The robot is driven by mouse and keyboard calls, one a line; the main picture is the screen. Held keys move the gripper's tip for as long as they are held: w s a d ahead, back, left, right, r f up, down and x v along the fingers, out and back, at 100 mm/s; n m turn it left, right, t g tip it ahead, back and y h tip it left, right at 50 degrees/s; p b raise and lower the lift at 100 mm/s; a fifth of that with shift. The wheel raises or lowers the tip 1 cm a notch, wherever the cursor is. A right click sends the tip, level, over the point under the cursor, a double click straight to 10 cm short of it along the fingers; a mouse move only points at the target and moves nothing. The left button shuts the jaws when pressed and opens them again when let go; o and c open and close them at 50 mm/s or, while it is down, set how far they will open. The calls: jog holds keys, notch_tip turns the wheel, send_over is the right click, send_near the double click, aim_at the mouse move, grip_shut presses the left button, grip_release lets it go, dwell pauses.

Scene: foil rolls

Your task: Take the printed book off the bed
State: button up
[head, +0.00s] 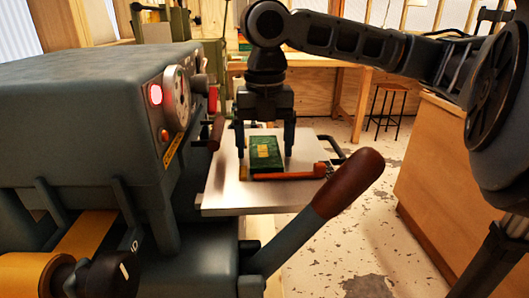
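The printed book (265,151) is green with a gold-coloured block on its cover. It lies on the pale metal bed (225,191) of the machine. My gripper (265,152) points down over the book, with one finger to its left and one to its right. The fingers are spread apart, and a gap shows between them and the book's sides. I cannot tell how far the fingertips are above the bed.
An orange-red bar (285,176) lies along the book's near edge. The grey machine (85,120) stands at left, with its brown-handled lever (348,182) rising in front of the bed. A wooden cabinet (430,180) is at right; a stool (387,105) stands behind.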

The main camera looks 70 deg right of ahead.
jog(key=c, duration=0.9)
jog(key=shift+c, duration=0.3)
jog(key=shift+r, duration=0.15)
